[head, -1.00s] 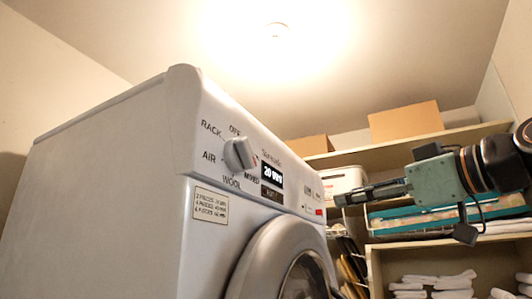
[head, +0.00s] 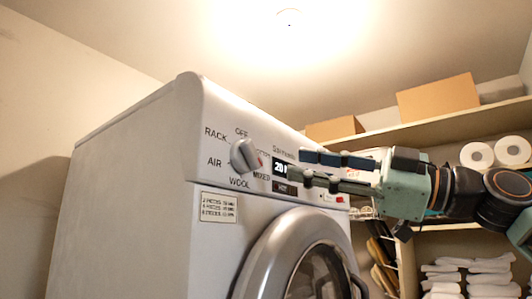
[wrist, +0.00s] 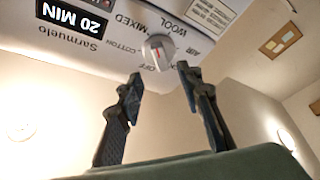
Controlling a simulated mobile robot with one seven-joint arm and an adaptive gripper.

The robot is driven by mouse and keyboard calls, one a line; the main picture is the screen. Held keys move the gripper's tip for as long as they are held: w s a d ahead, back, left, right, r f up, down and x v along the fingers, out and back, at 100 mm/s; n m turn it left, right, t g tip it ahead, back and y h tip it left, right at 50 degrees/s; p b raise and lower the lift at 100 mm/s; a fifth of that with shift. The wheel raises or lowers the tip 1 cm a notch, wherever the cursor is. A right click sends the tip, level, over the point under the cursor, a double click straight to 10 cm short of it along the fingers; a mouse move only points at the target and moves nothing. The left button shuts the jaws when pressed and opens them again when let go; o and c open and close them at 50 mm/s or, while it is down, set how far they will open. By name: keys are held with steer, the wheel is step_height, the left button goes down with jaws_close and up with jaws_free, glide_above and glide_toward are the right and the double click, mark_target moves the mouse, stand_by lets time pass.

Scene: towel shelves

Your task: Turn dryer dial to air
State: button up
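The dryer (head: 130,190) is white with a round door at the front. Its grey dial (head: 244,156) sits on the control panel among the labels OFF, RACK, AIR, WOOL and MIXED. A red mark on the dial points to the MIXED side, away from AIR. My gripper (head: 304,166) is open and empty, to the right of the dial and in front of the display. In the wrist view, the dial (wrist: 158,52) lies beyond and between the two spread fingertips (wrist: 159,76), apart from both. The wrist picture shows the panel upside down.
The display (head: 280,167) is partly hidden by my gripper. Shelves behind on the right hold cardboard boxes (head: 437,98), paper rolls (head: 477,156) and folded white towels (head: 470,275). The round door (head: 262,262) bulges below the panel. The space left of the dryer is clear.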

mark_target(257, 156)
steer(key=p+x, duration=0.2)
steer(key=x, duration=0.6)
steer(key=shift+w+a, duration=0.1)
steer(key=shift+a, duration=0.1)
jaws_close()
